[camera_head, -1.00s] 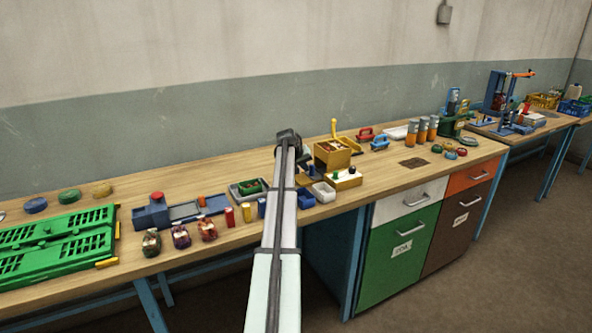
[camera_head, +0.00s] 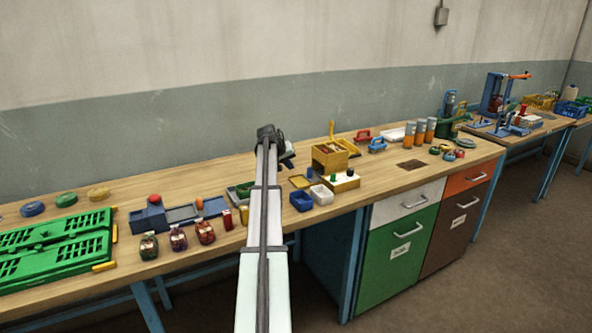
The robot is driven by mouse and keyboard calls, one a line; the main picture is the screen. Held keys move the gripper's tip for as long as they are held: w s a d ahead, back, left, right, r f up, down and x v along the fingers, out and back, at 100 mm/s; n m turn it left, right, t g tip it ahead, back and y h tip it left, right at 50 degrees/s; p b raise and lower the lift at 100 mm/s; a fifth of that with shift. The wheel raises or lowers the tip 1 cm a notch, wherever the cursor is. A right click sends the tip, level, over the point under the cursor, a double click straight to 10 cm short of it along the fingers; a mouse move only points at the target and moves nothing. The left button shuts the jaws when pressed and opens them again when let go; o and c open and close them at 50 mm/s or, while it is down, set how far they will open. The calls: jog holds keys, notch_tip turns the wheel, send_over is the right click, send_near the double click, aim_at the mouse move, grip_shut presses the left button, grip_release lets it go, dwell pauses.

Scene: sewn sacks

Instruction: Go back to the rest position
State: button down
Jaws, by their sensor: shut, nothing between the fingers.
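My arm reaches up from the bottom middle of the picture, over the front edge of the workbench. My gripper (camera_head: 287,153) is at its far end, small and dark, partly hidden behind the arm's last link. It is shut, with nothing seen in it. It appears to be above the bench top, left of the wooden box (camera_head: 329,156). Several small sack-like bundles stand near the front edge, left of my arm: a dark green one (camera_head: 149,246), a purple-red one (camera_head: 178,238) and a red one (camera_head: 205,232).
A green crate (camera_head: 60,250) lies at the left. A blue fixture (camera_head: 155,215) stands behind the bundles. Small blue (camera_head: 302,201) and white (camera_head: 322,194) bins are right of my arm. Orange-and-grey cylinders (camera_head: 420,130) stand farther right. The wall is behind the bench.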

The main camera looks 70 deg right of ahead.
jog(key=shift+v, duration=2.6)
